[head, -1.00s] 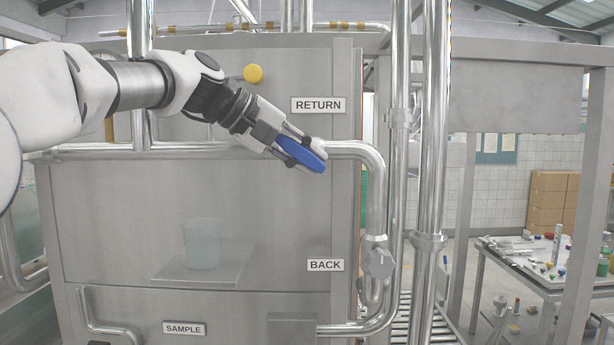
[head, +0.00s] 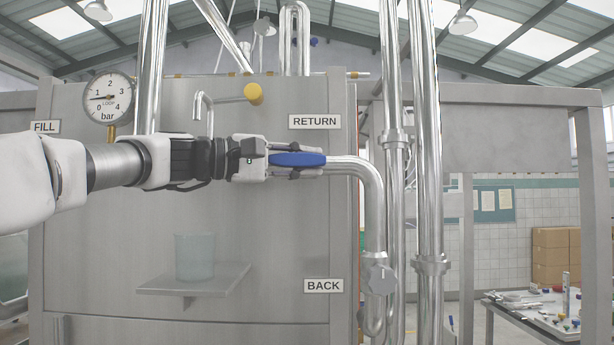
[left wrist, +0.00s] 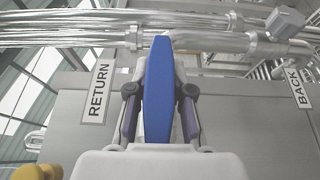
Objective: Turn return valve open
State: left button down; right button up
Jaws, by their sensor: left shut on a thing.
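The return valve's blue handle (head: 298,159) lies level in the head view, in line with the steel pipe (head: 372,190) below the RETURN label (head: 315,121). My left gripper (head: 314,160) is shut on the handle, with one finger along each side of it. In the left wrist view the blue handle (left wrist: 158,95) stands lengthwise between the two fingers, its far end near the pipe. The gripper hides the valve body and part of the pipe in the head view. My right gripper is not in view.
A yellow knob (head: 253,94) on a thin pipe sits just above my left wrist, and a pressure gauge (head: 108,98) is at upper left. A grey valve knob (head: 382,281) is by the BACK label (head: 323,286). A clear beaker (head: 194,257) stands on a shelf (head: 160,291) below.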

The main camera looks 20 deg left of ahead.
pick_arm(q)
jog(key=shift+f, duration=0.2)
jog(key=c, duration=1.4)
grip_release()
jog(key=o, duration=0.4)
jog(key=shift+s, duration=0.15)
jog(key=shift+c, duration=0.2)
jog(key=shift+s+a+r, duration=0.1)
jog(key=shift+s+r, duration=0.1)
jog(key=shift+s, duration=0.1)
jog(key=shift+w, duration=0.15)
jog(key=shift+w, duration=0.1)
